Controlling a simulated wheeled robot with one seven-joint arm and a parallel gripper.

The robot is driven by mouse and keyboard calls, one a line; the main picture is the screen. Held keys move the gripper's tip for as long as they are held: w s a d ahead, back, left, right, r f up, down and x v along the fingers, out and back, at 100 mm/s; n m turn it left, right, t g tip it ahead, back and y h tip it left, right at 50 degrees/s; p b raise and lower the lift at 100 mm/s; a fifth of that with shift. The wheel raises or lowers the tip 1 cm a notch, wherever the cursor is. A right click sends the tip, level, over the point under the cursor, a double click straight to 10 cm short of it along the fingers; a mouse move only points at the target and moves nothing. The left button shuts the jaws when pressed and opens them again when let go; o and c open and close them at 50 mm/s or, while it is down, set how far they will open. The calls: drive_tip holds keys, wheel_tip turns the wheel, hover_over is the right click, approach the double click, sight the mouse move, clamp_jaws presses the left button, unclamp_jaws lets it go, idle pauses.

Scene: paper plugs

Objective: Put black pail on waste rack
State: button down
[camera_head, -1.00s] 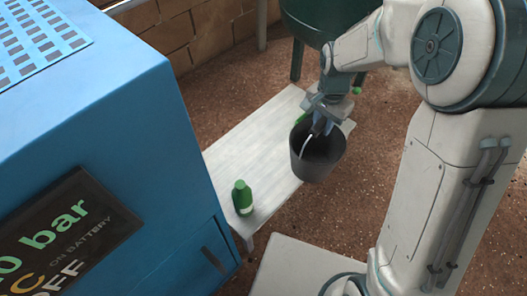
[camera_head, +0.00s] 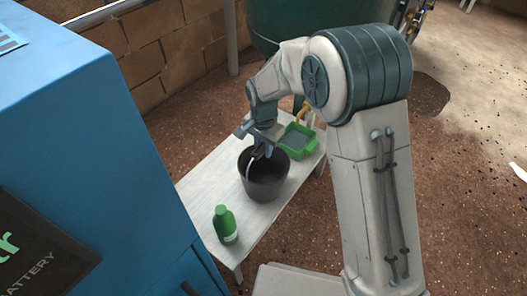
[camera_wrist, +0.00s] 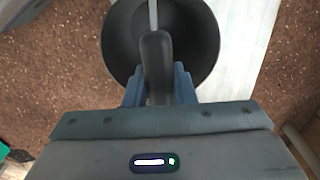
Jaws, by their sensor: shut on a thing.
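The black pail (camera_head: 266,184) hangs upright from my gripper (camera_head: 262,150) in the head view, in front of the white bench top. My gripper is shut on the pail's handle. In the wrist view the dark pail (camera_wrist: 200,45) shows from above, with its grip and pale wire handle between the blue fingers of my gripper (camera_wrist: 158,88). I cannot tell whether the pail's base touches the bench. No waste rack can be made out for certain.
The white bench (camera_head: 205,180) holds a green bottle (camera_head: 225,225) at its near end and a green tray (camera_head: 298,141) at its far end. A blue machine (camera_head: 90,130) stands at the left. A dark green tank (camera_head: 265,25) stands behind. Brown floor is open at the right.

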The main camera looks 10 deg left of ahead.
drive_tip(key=shift+f, duration=0.35)
drive_tip(key=shift+f, duration=0.2)
drive_tip(key=c, duration=1.2)
unclamp_jaws()
drive_tip(key=shift+r, duration=0.1)
wheel_tip(320, 180, up, 12)
drive_tip(key=p, duration=0.4)
drive_tip(key=shift+p, duration=0.3)
drive_tip(key=shift+d+r, duration=0.1)
